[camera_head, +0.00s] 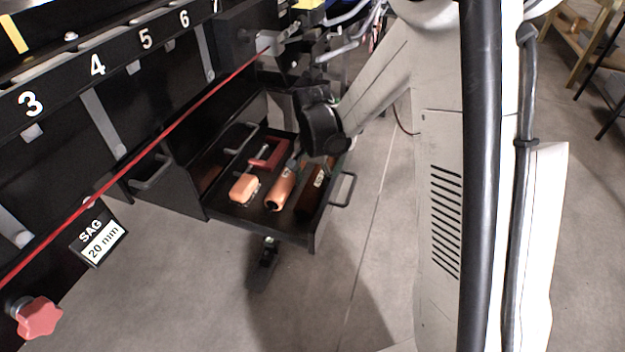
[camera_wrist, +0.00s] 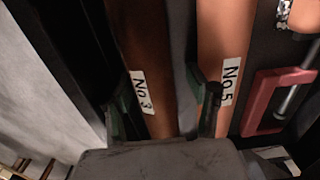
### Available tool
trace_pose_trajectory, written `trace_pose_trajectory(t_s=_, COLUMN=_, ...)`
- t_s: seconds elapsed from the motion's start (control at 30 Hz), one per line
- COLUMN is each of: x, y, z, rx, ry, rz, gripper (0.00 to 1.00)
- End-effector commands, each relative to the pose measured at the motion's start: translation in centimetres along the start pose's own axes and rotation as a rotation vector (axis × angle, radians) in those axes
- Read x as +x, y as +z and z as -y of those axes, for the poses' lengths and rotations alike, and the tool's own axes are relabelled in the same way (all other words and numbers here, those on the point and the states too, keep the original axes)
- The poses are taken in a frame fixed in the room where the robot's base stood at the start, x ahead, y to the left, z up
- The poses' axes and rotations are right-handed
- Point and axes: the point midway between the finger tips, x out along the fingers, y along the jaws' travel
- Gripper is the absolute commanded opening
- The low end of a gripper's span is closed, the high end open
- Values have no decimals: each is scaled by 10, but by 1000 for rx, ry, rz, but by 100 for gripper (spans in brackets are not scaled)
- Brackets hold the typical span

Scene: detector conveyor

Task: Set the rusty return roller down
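The rusty return roller (camera_head: 308,201) is dark brown and lies in the open drawer, along its right side. In the wrist view the roller (camera_wrist: 145,45) bears a white "No 3" label. My gripper (camera_wrist: 162,100) is over it, with one finger on either side. A gap shows between the roller and the right finger, so the gripper looks open. In the head view my gripper (camera_head: 309,160) is low over the back of the drawer, its fingertips hidden. An orange roller (camera_wrist: 226,40) labelled "No 5" lies just right of the right finger.
The conveyor frame (camera_head: 150,75) with a red line stands at left. Floor is clear in front.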

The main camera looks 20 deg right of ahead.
Motion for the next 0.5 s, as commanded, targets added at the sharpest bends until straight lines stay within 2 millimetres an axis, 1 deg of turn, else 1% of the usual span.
trace_pose_trajectory(t_s=0.17, x=-1, y=0, z=0, rx=0, ry=0, rz=0, gripper=58)
trace_pose_trajectory(t_s=0.27, x=-7, y=0, z=0, rx=0, ry=0, rz=0, gripper=58)
trace_pose_trajectory(t_s=0.37, x=-19, y=0, z=0, rx=0, ry=0, rz=0, gripper=58)
trace_pose_trajectory(t_s=0.5, x=-44, y=0, z=0, rx=0, ry=0, rz=0, gripper=58)
